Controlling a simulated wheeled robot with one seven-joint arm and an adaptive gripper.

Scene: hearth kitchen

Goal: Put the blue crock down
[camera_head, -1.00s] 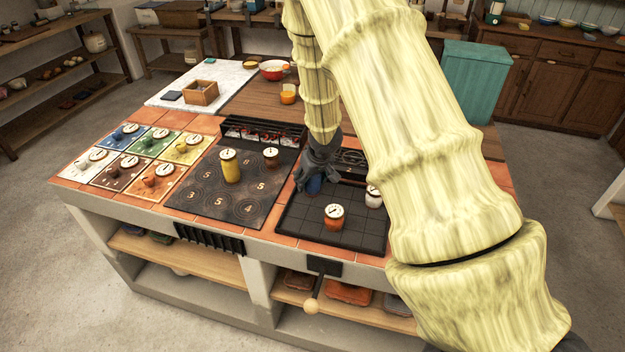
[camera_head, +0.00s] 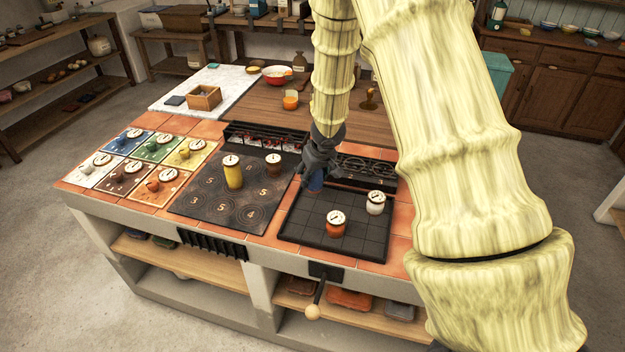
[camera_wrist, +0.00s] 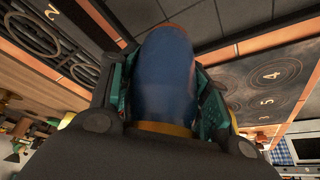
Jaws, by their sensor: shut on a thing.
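The blue crock (camera_head: 315,181) is in my gripper (camera_head: 317,176), over the far left part of the black gridded tray (camera_head: 299,226). In the wrist view the blue crock (camera_wrist: 167,75) fills the middle, between the teal-padded fingers of my gripper (camera_wrist: 165,95). The fingers are shut on its sides. In the head view the gripper hides most of the crock, and I cannot tell whether its base touches the tray. An orange crock (camera_head: 336,229) and a white crock (camera_head: 376,206), both with dial-like lids, stand on the same tray.
Left of the tray is a dark numbered board (camera_head: 207,208) with a yellow crock (camera_head: 233,176) and a brown crock (camera_head: 273,164). Coloured cards (camera_head: 119,180) with crocks lie further left. A dark ringed panel (camera_head: 372,168) is behind the tray. The tray's front left is clear.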

